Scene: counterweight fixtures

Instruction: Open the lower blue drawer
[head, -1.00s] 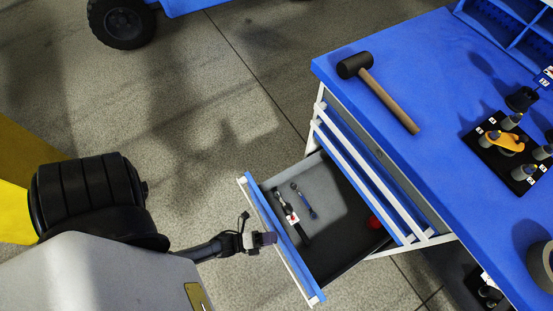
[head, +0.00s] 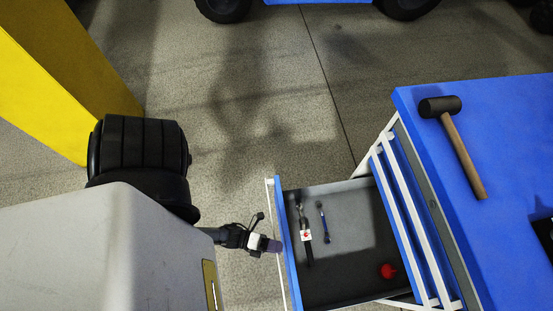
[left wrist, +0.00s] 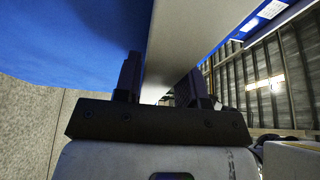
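The lower blue drawer (head: 286,245) is pulled well out of the blue-topped cabinet, and its grey inside (head: 350,215) shows from above. Its front has a pale outer edge strip. My left gripper (head: 272,245) is at the outside of this front, about midway along it. In the left wrist view the two dark fingers (left wrist: 160,82) stand on either side of a pale panel edge (left wrist: 180,45), close against it, with the blue drawer face at the left. The gripper looks shut on the drawer's front edge; the exact contact is partly hidden. My right gripper is not in view.
A wrench-like tool (head: 305,230), a small blue tool (head: 323,222) and a red object (head: 388,270) lie in the drawer. A mallet (head: 455,145) lies on the cabinet top (head: 510,130). A yellow post (head: 70,80) stands at the left. Floor behind the drawer is clear.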

